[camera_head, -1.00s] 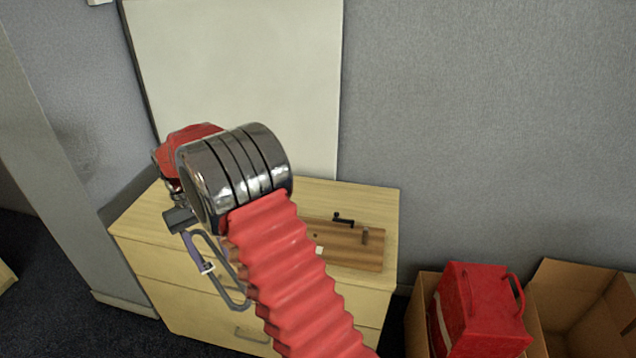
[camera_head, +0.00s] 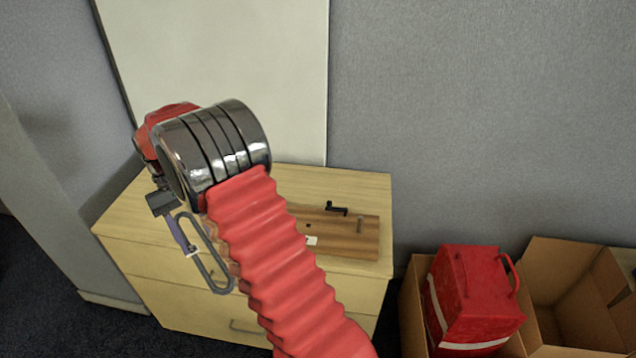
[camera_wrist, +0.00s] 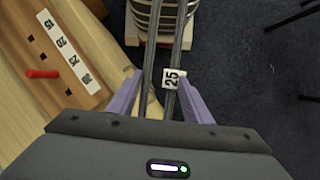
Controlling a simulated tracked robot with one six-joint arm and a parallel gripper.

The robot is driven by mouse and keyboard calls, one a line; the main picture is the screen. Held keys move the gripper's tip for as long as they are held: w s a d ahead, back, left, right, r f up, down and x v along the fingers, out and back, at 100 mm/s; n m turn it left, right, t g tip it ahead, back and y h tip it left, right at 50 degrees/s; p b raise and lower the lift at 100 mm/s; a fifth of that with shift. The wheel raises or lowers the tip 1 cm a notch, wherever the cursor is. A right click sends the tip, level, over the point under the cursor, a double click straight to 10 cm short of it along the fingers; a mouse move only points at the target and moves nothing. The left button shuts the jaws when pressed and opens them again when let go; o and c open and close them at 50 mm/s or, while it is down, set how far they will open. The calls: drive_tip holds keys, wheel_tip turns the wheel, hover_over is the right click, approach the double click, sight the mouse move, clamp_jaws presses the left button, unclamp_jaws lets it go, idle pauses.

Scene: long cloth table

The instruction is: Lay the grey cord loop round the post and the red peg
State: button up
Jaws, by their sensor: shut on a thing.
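My gripper (camera_head: 182,232) is shut on the grey cord loop (camera_head: 223,290), which hangs down in front of the wooden cabinet's left part. The red peg (camera_wrist: 42,74) stands in the wooden board (camera_wrist: 20,60), left of the gripper and apart from the loop.
The board lies on the light wood cabinet (camera_head: 285,178). A black crank-like piece (camera_head: 337,209) is on the board. A white panel (camera_head: 220,60) leans behind. A red bag (camera_head: 475,300) and an open cardboard box (camera_head: 570,300) stand at the right.

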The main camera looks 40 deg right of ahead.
drive_tip(key=s+d+r+m+t, duration=0.2)
drive_tip(key=s+d+m, duration=0.2)
drive_tip(key=d+m, duration=0.5)
drive_tip(key=s+d+r+m+t+y, duration=0.1)
drive_tip(key=s+d+r+m+t, duration=0.1)
drive_tip(key=d+m, duration=0.7)
drive_tip(key=s+d+r+m+t+y, duration=0.1)
drive_tip(key=s+d+r+m+t, duration=0.2)
drive_tip(key=d+m, duration=0.6)
drive_tip(key=s+d+t, duration=0.1)
drive_tip(key=s+d, duration=0.1)
drive_tip(key=d, duration=0.2)
drive_tip(key=shift+s+d, duration=0.2)
drive_tip(key=shift+s, duration=0.1)
drive_tip(key=shift+f, duration=0.15)
drive_tip(key=shift+f, duration=2.6)
drive_tip(key=shift+f, duration=3.35)
